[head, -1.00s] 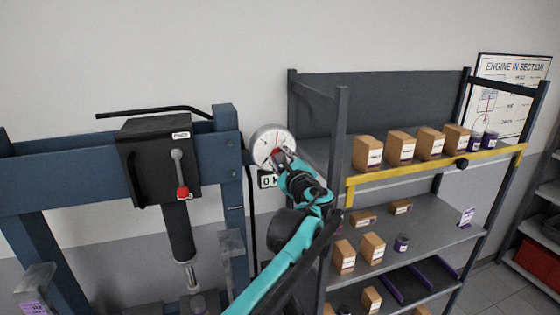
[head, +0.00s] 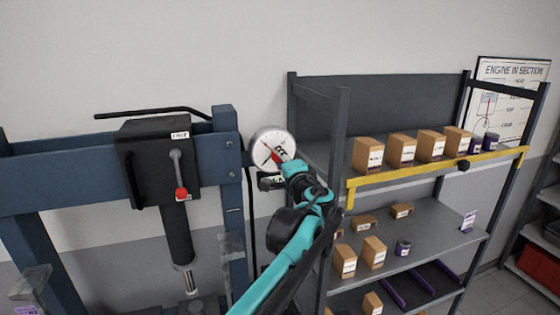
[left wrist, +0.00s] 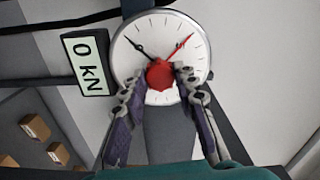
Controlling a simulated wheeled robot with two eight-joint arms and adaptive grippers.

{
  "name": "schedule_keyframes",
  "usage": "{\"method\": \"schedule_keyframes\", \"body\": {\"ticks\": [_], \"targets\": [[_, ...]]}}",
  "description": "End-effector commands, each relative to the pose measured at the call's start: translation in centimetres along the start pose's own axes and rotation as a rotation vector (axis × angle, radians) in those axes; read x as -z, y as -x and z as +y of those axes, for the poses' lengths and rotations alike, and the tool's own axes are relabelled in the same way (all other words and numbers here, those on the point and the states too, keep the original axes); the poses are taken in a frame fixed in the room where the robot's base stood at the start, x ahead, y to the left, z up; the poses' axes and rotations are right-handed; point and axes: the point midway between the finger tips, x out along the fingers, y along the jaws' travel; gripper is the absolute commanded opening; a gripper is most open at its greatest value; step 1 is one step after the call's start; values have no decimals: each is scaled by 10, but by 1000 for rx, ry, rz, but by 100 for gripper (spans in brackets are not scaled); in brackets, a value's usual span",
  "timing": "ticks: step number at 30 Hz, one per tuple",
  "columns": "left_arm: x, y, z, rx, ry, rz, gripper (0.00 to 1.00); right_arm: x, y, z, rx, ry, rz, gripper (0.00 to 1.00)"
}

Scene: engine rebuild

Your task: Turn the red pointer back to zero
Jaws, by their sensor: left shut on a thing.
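The round white gauge (head: 262,140) is on the wall side between the blue press and the shelf. In the left wrist view the gauge face (left wrist: 150,30) fills the upper middle. Its red pointer (left wrist: 179,47) runs from the red hub knob (left wrist: 160,74) to the upper right there. A separate black hand (left wrist: 139,48) points to the upper left. In the head view the red pointer (head: 267,148) points to the upper left. My left gripper (head: 280,157) is shut on the red knob, its fingers on both sides. The gripper covers part of the dial. My right gripper is not in view.
A display reading 0 kN (left wrist: 87,63) sits beside the gauge. The blue press (head: 228,150) with its black box (head: 150,165) and red-tipped lever (head: 179,180) stands left. The grey shelf (head: 430,228) with brown boxes and a yellow rail (head: 440,171) is close on the right.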

Motion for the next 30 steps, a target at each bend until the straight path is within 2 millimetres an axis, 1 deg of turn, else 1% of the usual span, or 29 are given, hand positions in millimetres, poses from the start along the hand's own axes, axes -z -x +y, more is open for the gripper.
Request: {"method": "schedule_keyframes", "body": {"ticks": [30], "targets": [[0, 0, 3, -3, 968, -3, 0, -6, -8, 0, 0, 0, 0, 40]]}}
